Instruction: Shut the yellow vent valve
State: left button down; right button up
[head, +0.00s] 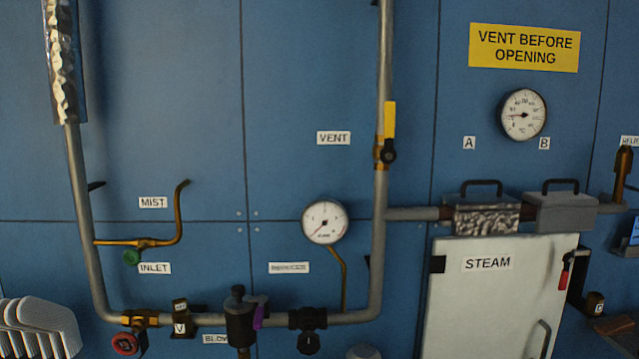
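The yellow vent valve (389,120) is on the vertical grey pipe, right of the VENT label (333,138) in the head view. Its yellow lever points straight up, in line with the pipe. The brass valve body and a dark round pivot sit at the lever's lower end. Nothing touches the lever. Neither of my grippers shows in the head view, so their state cannot be seen.
A pressure gauge (325,222) stands left of the pipe. A white STEAM door (490,300) and clad pipe boxes (487,213) are lower right. Low pipework carries a red handwheel (125,344) and a purple lever (259,317). White boards (40,325) stand lower left. Space around the lever is clear.

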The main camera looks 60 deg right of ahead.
aim_at(389, 154)
jog(key=z, duration=2.35)
